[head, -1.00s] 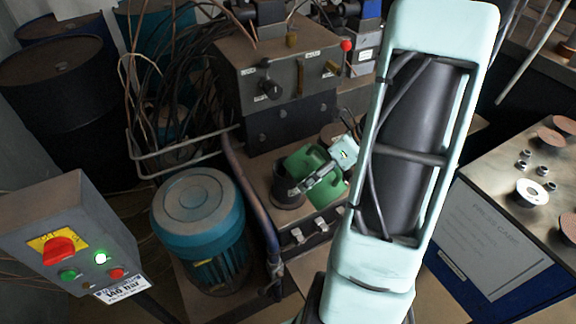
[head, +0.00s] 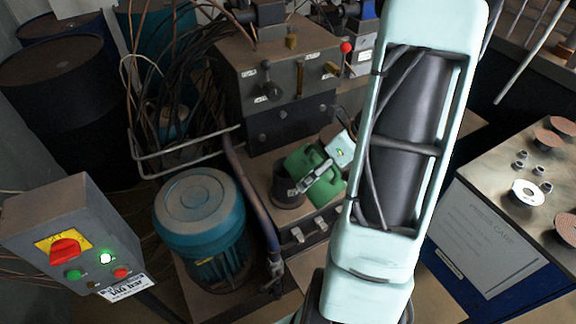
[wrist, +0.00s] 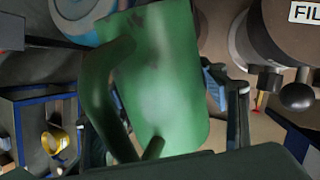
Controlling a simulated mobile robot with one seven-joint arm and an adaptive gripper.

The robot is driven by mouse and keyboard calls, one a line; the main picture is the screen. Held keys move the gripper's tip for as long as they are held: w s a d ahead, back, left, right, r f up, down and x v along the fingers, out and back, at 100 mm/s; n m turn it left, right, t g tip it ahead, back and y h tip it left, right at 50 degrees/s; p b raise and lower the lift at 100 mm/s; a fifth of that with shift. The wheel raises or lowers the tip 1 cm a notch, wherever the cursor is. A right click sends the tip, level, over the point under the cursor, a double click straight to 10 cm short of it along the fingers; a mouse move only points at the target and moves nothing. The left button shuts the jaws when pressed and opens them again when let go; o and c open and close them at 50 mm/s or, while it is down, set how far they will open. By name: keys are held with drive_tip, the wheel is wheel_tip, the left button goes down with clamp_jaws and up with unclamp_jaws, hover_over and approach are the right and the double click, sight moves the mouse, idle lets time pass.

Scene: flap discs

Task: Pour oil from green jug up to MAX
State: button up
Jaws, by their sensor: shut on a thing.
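The green jug (head: 309,166) is in my gripper (head: 318,178), tilted over a dark round filler opening (head: 287,188) on the tank top in the head view. The jug's mouth end lies at or over the opening's rim; I cannot tell whether oil is flowing. In the wrist view the jug (wrist: 168,75) fills the middle, its handle to the left, with my gripper's fingers (wrist: 165,115) on both sides of it. No MAX mark or oil level can be made out.
A blue motor (head: 200,222) stands left of the tank. A grey valve block (head: 285,75) with levers is behind. A control box (head: 70,235) is at the left and a press table (head: 500,205) at the right. A round cap marked "FIL" (wrist: 285,40) shows in the wrist view.

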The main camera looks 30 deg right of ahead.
drive_tip(key=shift+w+r+g+p, duration=0.3)
drive_tip(key=shift+r+g+p, duration=0.45)
drive_tip(key=shift+p, duration=1.85)
idle(0.3)
drive_tip(key=f+b, duration=0.1)
drive_tip(key=b, duration=0.2)
drive_tip(key=shift+s+f+t, duration=0.15)
drive_tip(key=shift+f+t, duration=0.2)
drive_tip(key=b, duration=0.2)
drive_tip(key=f+t+b, duration=0.1)
drive_tip(key=b, duration=0.2)
drive_tip(key=shift+s+d+f, duration=0.1)
drive_tip(key=shift+s+f, duration=0.05)
drive_tip(key=shift+s, duration=0.1)
drive_tip(key=t+y+b, duration=0.1)
drive_tip(key=t+b, duration=0.1)
drive_tip(key=b, duration=0.3)
drive_tip(key=shift+s, duration=0.2)
drive_tip(key=shift+r, duration=0.35)
drive_tip(key=shift+f, duration=0.2)
drive_tip(key=shift+f+t+b, duration=0.35)
drive_tip(key=shift+t+b, duration=0.15)
drive_tip(key=shift+b, duration=0.65)
